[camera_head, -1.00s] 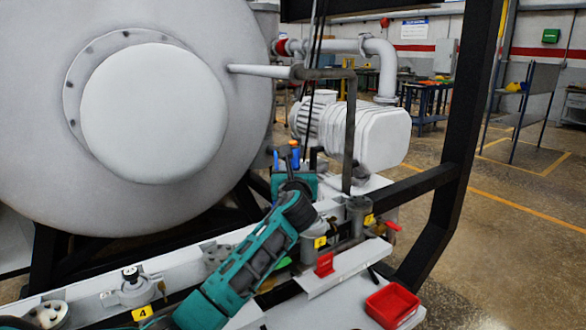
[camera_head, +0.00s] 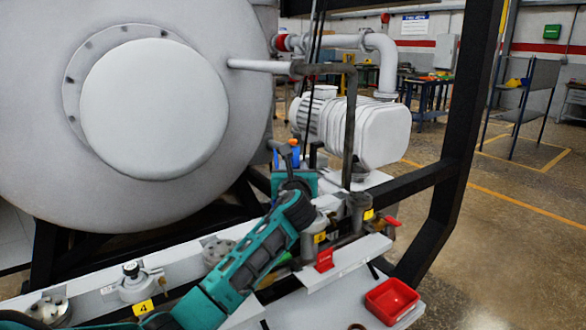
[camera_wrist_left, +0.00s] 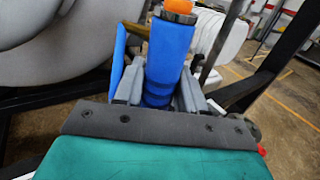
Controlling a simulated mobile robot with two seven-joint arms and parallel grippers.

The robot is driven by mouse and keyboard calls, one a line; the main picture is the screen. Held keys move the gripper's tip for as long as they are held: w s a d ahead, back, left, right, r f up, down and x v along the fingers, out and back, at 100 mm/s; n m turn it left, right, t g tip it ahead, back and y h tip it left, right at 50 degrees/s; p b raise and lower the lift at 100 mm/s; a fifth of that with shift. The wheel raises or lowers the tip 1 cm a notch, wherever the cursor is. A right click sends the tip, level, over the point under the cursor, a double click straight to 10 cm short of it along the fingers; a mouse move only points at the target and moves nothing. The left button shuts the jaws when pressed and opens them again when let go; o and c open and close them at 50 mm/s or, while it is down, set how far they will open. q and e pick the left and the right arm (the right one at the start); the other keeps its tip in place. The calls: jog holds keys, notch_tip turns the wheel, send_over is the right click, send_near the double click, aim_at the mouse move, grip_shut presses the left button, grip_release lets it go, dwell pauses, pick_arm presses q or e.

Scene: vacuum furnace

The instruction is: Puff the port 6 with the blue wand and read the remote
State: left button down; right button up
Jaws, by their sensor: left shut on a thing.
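The blue wand (camera_wrist_left: 168,55) stands roughly upright between the jaws of my left gripper (camera_wrist_left: 160,90), with an orange end at its top. In the head view my left gripper (camera_head: 292,168) is shut on it, beyond the flanged ports and near the pump; the wand is small and partly hidden there. Yellow number tags mark the ports: a 4 (camera_head: 143,308) at lower left, a second tag (camera_head: 319,238) and a third tag (camera_head: 368,215) further right. I cannot read the last two, so port 6 is uncertain. I cannot make out the remote. My right gripper is not in view.
The white furnace vessel (camera_head: 40,150) fills the left. A white pump (camera_head: 365,130), a grey upright pipe (camera_head: 349,135) and a black frame post (camera_head: 465,130) stand around the gripper. A red tray (camera_head: 391,300) and a red block (camera_head: 325,260) sit at the front right.

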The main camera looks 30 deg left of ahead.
pick_arm(q)
jog(key=c, duration=0.6)
grip_release()
jog(key=shift+f, duration=0.1)
jog(key=p+v, duration=0.1)
jog(key=v, duration=1.2)
jog(key=shift+a, duration=0.1)
